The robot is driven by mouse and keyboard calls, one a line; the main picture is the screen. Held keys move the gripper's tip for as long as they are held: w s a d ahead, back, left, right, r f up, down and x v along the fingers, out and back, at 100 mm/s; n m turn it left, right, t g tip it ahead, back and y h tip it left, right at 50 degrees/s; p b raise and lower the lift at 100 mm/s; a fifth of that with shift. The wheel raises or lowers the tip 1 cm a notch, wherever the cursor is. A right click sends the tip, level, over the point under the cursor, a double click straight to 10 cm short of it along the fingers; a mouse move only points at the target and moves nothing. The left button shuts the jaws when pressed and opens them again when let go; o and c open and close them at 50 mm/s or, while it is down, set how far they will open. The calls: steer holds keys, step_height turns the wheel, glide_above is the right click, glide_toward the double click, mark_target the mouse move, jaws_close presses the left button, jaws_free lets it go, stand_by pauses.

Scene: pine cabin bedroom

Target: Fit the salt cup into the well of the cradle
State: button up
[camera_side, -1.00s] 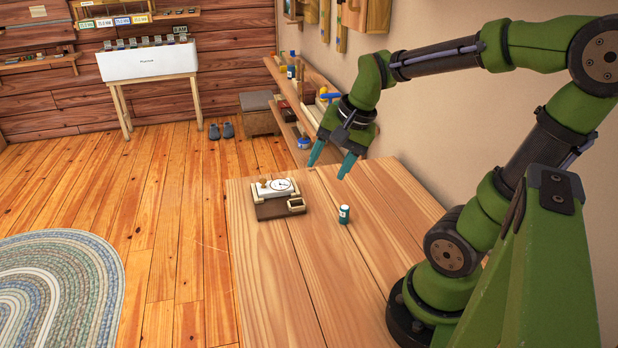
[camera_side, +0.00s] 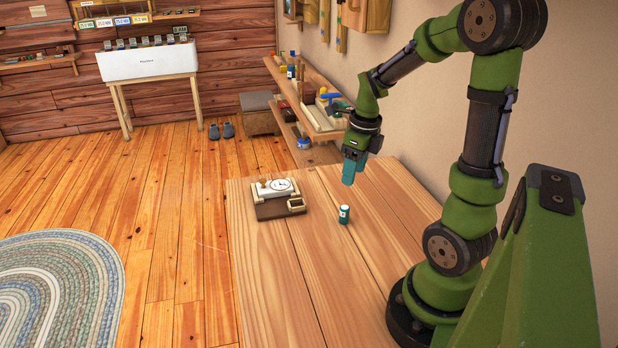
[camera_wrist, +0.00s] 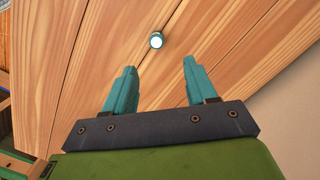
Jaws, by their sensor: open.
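The salt cup (camera_side: 344,214), a small dark teal cylinder with a white top and label, stands upright on the wooden table. It also shows in the wrist view (camera_wrist: 156,41), beyond my fingertips. The cradle (camera_side: 277,208), a brown block with a small light-rimmed square well (camera_side: 297,204), sits on the table to the left of the cup. My gripper (camera_side: 351,175) is above the table, over and a little behind the cup, pointing down. In the wrist view its two teal fingers (camera_wrist: 157,75) are apart with nothing between them. The inside of the well is too small to make out.
A white-faced dial in a pale frame (camera_side: 276,187) rests at the cradle's back part. A wall shelf (camera_side: 318,112) with tools and bottles stands behind the table (camera_side: 285,280). The table's front and right areas are clear.

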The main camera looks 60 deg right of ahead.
glide_above(345, 207)
steer(key=f, duration=0.6)
steer(key=shift+s+d+f, duration=0.3)
steer(key=shift+f, duration=0.1)
steer(key=shift+w+a+f, duration=0.15)
steer(key=shift+w+f, duration=0.05)
steer(key=shift+f, duration=1.15)
steer(key=shift+w+a+f, duration=0.15)
steer(key=shift+f, duration=1.2)
steer(key=shift+c, duration=0.5)
jaws_close()
